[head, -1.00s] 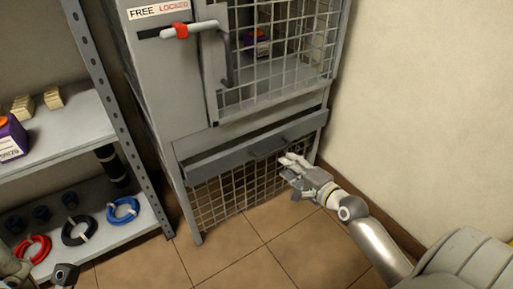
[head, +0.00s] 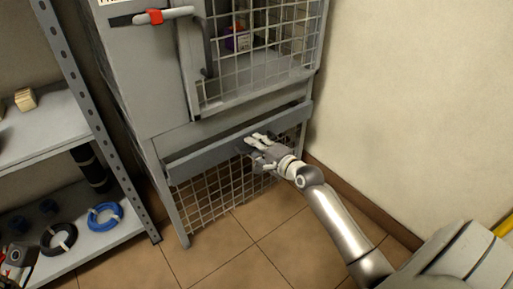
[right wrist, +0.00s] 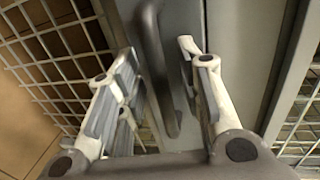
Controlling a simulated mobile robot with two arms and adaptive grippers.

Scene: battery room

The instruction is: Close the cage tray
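The cage tray (head: 205,158) is a grey drawer front under the wire cage, and no dark opening shows above it in the head view. My right gripper (head: 257,141) is at the right part of this front and covers its handle. In the right wrist view the dark bar handle (right wrist: 157,75) stands between the two fingers of my right gripper (right wrist: 155,85). The fingers are apart, and I cannot tell whether they touch the handle or the front.
The cage door (head: 262,60) above has wire mesh, with a purple item (head: 237,40) behind it. A shelf rack (head: 50,130) with cable coils stands left. A wall (head: 410,90) is close on the right.

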